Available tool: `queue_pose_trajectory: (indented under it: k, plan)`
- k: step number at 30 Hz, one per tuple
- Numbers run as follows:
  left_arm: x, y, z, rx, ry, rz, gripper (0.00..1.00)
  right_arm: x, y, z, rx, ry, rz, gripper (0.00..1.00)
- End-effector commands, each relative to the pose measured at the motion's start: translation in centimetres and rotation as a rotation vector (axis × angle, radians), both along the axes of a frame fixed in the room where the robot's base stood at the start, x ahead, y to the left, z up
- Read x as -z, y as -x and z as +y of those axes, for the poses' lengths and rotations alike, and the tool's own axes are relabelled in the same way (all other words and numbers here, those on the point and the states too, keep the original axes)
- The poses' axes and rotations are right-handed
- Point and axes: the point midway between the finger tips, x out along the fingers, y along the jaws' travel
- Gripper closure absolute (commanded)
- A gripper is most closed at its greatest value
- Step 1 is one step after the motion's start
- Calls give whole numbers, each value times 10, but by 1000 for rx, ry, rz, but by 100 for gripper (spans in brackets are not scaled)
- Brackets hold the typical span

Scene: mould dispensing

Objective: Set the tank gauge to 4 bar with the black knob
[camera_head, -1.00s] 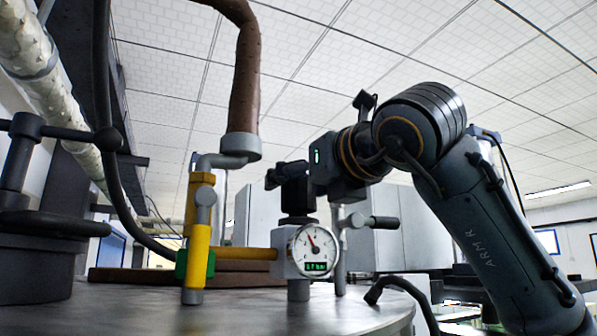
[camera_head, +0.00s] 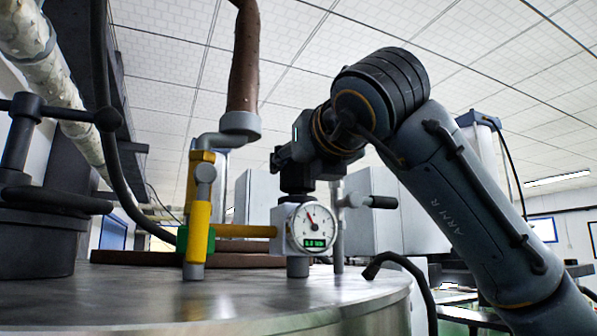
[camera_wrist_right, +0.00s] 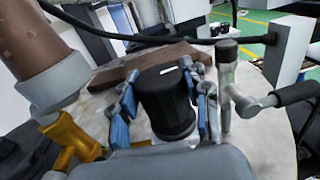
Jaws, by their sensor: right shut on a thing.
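The white round gauge (camera_head: 313,228) stands on the tank top (camera_head: 250,300) in the head view. Its red needle points up and slightly left, and a small green digital readout sits below it, too small to read surely. The black knob (camera_head: 298,185) is on top of the gauge block. My right gripper (camera_head: 292,163) is at the knob from above. In the right wrist view the black knob (camera_wrist_right: 166,102), with a white mark on its top, sits between the blue-padded fingers of my right gripper (camera_wrist_right: 165,105), which are shut on it. My left gripper is out of view.
A yellow pipe with a green fitting (camera_head: 183,240) and yellow valve lever (camera_head: 198,230) stand left of the gauge. A black-handled valve (camera_head: 380,202) is close on the right. A brown hose (camera_head: 243,70) hangs above left. A dark clamp (camera_head: 40,200) is at far left.

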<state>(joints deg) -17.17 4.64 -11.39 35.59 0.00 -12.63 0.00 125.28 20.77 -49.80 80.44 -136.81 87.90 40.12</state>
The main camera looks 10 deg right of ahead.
Motion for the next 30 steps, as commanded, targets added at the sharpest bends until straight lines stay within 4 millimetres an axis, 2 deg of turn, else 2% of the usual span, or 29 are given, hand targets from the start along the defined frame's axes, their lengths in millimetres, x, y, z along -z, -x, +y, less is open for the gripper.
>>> queue_pose_trajectory:
  k: [1, 7, 18, 19, 22, 30]
  plan:
    - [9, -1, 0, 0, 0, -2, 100, 2, 2, 1, 60, 3, -6, 85]
    - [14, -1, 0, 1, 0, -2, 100, -1, 1, 0, 239, 0, -6, 85]
    - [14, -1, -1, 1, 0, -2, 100, -2, 1, -1, 275, -2, -6, 85]
    - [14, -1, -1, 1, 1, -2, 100, -2, 1, -1, 275, -2, -6, 51]
    - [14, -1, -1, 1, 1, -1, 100, -2, 1, -1, 275, -2, -6, 31]
    - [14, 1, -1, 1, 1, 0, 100, -1, 1, -1, 274, -2, -4, 29]
